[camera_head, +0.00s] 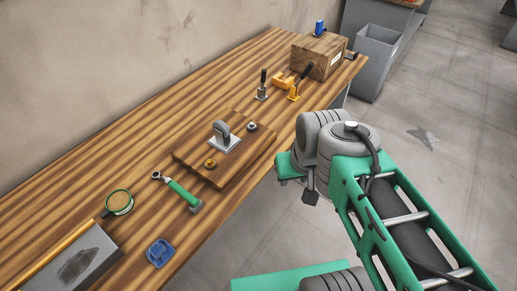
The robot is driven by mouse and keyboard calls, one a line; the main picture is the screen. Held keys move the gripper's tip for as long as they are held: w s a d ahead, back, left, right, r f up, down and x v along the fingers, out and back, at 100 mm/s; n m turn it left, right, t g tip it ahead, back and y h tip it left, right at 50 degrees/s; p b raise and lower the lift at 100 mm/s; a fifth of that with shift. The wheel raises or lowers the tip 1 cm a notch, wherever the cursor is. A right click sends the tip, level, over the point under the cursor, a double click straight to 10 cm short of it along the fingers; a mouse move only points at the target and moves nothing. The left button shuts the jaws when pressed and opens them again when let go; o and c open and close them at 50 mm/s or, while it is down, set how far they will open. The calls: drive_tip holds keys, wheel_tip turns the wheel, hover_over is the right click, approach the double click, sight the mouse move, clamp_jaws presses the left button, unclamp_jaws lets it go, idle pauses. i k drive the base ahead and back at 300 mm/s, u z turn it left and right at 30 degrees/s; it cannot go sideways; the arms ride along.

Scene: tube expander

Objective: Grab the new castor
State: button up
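A grey castor-like wheel on a light square plate (224,138) sits upright on a raised wooden board (188,157) in the middle of the workbench. It is the only castor-like thing I can make out, and I cannot tell whether it is the new one. A brass-coloured nut-like part (210,163) and a grey one (252,127) are on the board beside it. My green and grey arm is to the right of the board, by the bench's front edge. I cannot make out my gripper's fingers.
On the wooden bench (95,190) are a green-handled ratchet (182,194), magnifier (119,202), blue part (160,253) and grey case (75,262). Toggle-like tools (262,88) (294,91) and a wooden box (318,56) stand farther back. A grey bin (376,60) is beyond the bench.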

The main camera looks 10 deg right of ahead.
sight(223, 139)
drive_tip(key=z, duration=0.2)
drive_tip(key=k, duration=0.4)
drive_tip(key=u, duration=0.85)
drive_tip(key=i, duration=0.7)
drive_tip(key=u, duration=0.75)
